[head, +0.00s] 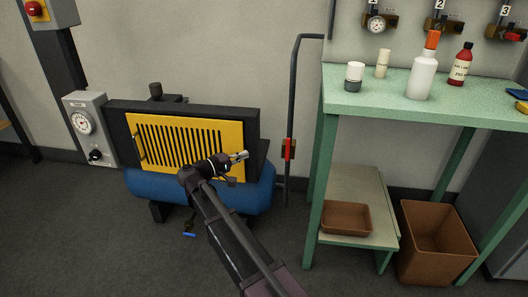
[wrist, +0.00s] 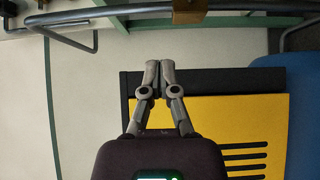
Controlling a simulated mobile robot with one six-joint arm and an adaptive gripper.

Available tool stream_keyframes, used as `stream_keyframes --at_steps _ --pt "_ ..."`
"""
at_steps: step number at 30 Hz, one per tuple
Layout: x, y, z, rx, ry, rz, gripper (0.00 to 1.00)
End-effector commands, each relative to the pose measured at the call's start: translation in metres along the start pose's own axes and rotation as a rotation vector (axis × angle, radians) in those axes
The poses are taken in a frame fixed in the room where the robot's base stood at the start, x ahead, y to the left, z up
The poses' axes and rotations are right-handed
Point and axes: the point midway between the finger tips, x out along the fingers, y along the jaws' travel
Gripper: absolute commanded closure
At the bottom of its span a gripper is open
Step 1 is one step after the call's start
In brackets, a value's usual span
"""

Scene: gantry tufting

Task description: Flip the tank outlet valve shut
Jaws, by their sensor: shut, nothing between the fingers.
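A red lever (head: 288,148) stands upright along a dark pipe (head: 292,90) to the right of the compressor; it looks like the tank outlet valve. The blue tank (head: 262,190) lies under a yellow slatted guard (head: 230,132). My gripper (head: 243,155) is in front of the guard's right side, to the left of the red lever and apart from it in the picture. Its fingers are shut and empty, and they also show closed together in the wrist view (wrist: 158,72). The red lever is not clearly seen in the wrist view.
A green bench (head: 345,108) with bottles stands right of the pipe. A brown bin (head: 437,225) and a shelf tray (head: 346,232) are below. A small blue handle (head: 189,235) hangs under the tank. A gauge box (head: 91,105) is at left. The front floor is clear.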

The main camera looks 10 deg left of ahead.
Motion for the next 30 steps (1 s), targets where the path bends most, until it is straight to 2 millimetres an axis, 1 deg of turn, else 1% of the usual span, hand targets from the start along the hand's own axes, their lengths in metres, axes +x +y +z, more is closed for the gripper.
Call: stream_keyframes --at_steps 5,8,14,24,27,30 --pt "0.011 0.000 0.000 0.000 0.000 0.000 1.00" --pt "0.021 0.000 0.000 0.000 -0.001 -0.001 1.00" --pt "0.049 0.000 0.000 0.000 -0.002 -0.001 1.00" --pt "0.101 0.000 0.000 0.000 -0.002 -0.001 1.00" --pt "0.109 0.000 0.013 0.000 0.000 -0.001 1.00" --pt "0.116 0.000 0.020 0.000 -0.001 -0.001 1.00"
